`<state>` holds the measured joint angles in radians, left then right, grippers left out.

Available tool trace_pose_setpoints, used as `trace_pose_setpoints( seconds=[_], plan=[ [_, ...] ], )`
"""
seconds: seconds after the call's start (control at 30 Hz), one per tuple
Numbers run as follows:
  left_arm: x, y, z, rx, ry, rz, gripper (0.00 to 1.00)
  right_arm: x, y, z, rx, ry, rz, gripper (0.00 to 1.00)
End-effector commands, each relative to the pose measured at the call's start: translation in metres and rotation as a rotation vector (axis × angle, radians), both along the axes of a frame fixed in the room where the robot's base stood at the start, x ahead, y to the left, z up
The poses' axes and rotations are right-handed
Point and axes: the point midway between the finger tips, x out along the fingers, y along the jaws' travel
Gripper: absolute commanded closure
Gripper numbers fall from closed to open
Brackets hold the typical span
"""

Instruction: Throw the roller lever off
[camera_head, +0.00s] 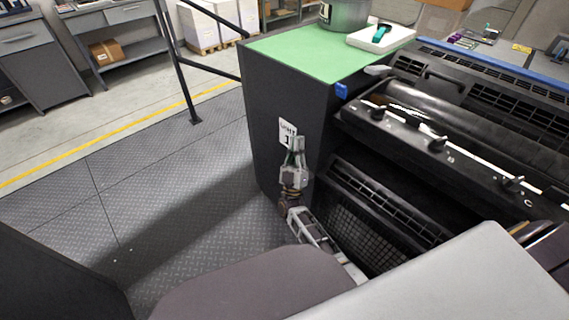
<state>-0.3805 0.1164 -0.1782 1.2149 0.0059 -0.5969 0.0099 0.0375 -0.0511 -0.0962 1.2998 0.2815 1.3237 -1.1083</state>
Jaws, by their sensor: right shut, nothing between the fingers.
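The press unit (455,125) fills the right side, with black rollers and a bar carrying several small black knobs. A small blue piece (341,90) sticks out at its near left corner, beside the green-topped cabinet, with a pale grey rounded piece (378,70) just behind it. I cannot tell for sure which of these parts is the roller lever. My right gripper (297,142) points up in front of the dark side panel, below the blue piece and apart from it in the picture. Its fingers are together and empty, over the "UNIT 1" label (286,130). My left gripper is not in view.
The cabinet's green top (315,48) carries a grey bucket (344,14) and a white pad (381,38) with a teal-handled tool. A dark railing (180,70) stands to the left. The tread-plate floor (160,170) left of the unit is clear.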

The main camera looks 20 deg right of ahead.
Motion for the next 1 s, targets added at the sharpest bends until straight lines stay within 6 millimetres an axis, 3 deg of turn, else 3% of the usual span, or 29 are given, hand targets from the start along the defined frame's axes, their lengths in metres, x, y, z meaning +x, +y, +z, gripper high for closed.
trace_pose_setpoints(
  seconds=[1.0],
  plan=[
    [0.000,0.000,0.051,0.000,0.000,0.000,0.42,0.024,0.025,-0.077,0.041,0.391,0.254,1.00]
  ],
)
